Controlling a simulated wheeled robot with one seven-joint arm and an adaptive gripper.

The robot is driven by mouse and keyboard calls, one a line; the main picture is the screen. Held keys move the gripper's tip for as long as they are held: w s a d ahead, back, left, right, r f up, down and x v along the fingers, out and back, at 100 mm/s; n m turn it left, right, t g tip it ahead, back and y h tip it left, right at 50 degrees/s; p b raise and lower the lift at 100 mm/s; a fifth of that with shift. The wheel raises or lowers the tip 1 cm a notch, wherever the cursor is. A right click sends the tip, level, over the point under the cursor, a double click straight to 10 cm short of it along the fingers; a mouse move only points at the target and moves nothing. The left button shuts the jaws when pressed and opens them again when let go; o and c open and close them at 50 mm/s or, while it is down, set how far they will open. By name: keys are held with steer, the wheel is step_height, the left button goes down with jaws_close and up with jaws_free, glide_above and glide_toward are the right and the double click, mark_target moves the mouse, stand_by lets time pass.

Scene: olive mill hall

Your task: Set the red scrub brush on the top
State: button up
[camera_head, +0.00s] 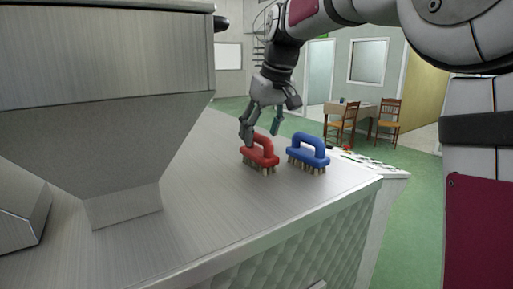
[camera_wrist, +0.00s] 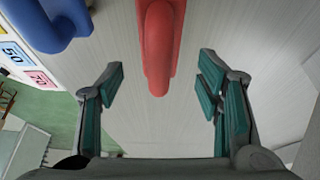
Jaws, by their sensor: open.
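The red scrub brush (camera_head: 260,153) stands bristles down on the metal top (camera_head: 215,200), with its handle upward. My gripper (camera_head: 261,127) is open just above and behind it in the head view. In the wrist view the red brush (camera_wrist: 158,45) lies ahead between the two spread fingers of my gripper (camera_wrist: 165,95), and neither finger touches it there. The bristles are hidden in the wrist view.
A blue scrub brush (camera_head: 308,154) stands close to the right of the red one; its handle (camera_wrist: 50,28) shows at the wrist view's upper left. A large metal hopper (camera_head: 105,90) rises on the left. A table (camera_head: 352,112) and chairs (camera_head: 389,118) stand far behind.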

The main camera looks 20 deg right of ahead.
steer(key=v, duration=0.5)
steer(key=shift+r+b, duration=0.15)
steer(key=shift+b, duration=0.2)
steer(key=shift+s, duration=0.25)
steer(key=s+f+m, duration=0.1)
steer(key=s+f, duration=0.4)
steer(key=s, duration=0.4)
steer(key=s+f+m, duration=0.1)
steer(key=s+f, duration=0.4)
steer(key=s, duration=0.5)
steer(key=s+f+m+t+h, duration=0.1)
steer(key=s+f, duration=0.4)
steer(key=s, duration=0.4)
steer(key=shift+s+d+f+m, duration=0.2)
steer(key=shift+d+m, duration=0.05)
steer(key=shift+m, duration=0.15)
steer(key=shift+c, duration=0.5)
